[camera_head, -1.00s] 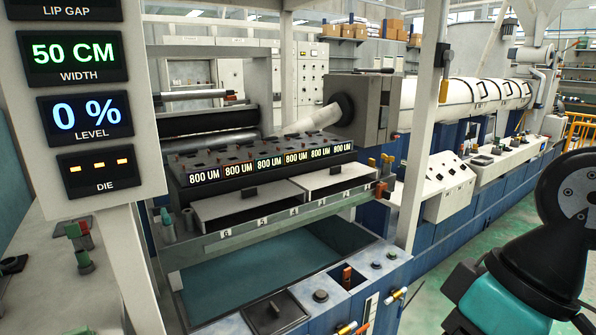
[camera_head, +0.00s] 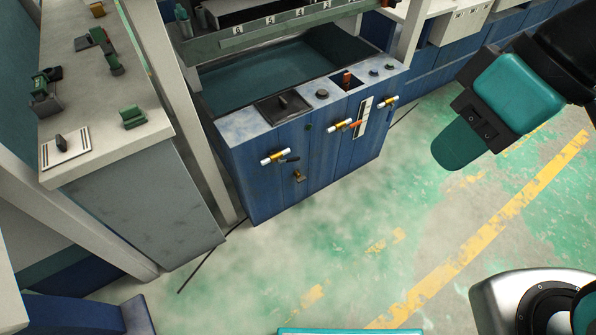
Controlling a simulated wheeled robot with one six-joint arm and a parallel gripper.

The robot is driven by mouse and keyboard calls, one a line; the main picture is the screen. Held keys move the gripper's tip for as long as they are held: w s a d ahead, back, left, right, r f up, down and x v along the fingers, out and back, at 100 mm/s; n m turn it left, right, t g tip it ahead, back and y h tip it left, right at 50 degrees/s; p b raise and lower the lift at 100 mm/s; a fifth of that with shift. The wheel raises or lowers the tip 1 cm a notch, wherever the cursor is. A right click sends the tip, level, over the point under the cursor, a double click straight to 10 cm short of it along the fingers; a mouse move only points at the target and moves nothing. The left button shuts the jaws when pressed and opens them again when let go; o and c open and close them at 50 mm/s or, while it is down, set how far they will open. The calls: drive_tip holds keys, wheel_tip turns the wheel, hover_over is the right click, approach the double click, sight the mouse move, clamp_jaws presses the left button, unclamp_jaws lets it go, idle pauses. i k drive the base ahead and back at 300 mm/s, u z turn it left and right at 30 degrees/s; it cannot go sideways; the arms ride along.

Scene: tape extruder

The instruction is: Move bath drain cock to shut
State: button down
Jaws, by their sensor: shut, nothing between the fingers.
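The water bath (camera_head: 275,68) stands in a blue cabinet, with teal water or lining inside. On its front face are several fittings. One at the left (camera_head: 273,157) has a white pipe, a brass body and a dark lever pointing right. A small brass cock (camera_head: 299,175) sits below it. A white and brass fitting with an orange-red lever (camera_head: 348,125) is farther right. I cannot tell which one is the bath drain cock, or its setting. My gripper (camera_head: 457,148) is at the upper right, shut and empty, apart from all the fittings.
A white and brass fitting (camera_head: 388,102) is at the cabinet's right end, beside a white level gauge (camera_head: 365,118). A grey bench with green parts (camera_head: 132,117) stands at left. A post (camera_head: 190,140) rises between them. The green floor (camera_head: 420,220) in front is clear.

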sight(289, 160)
drive_tip(key=u, duration=0.35)
drive_tip(key=i, duration=1.05)
drive_tip(key=z, duration=0.35)
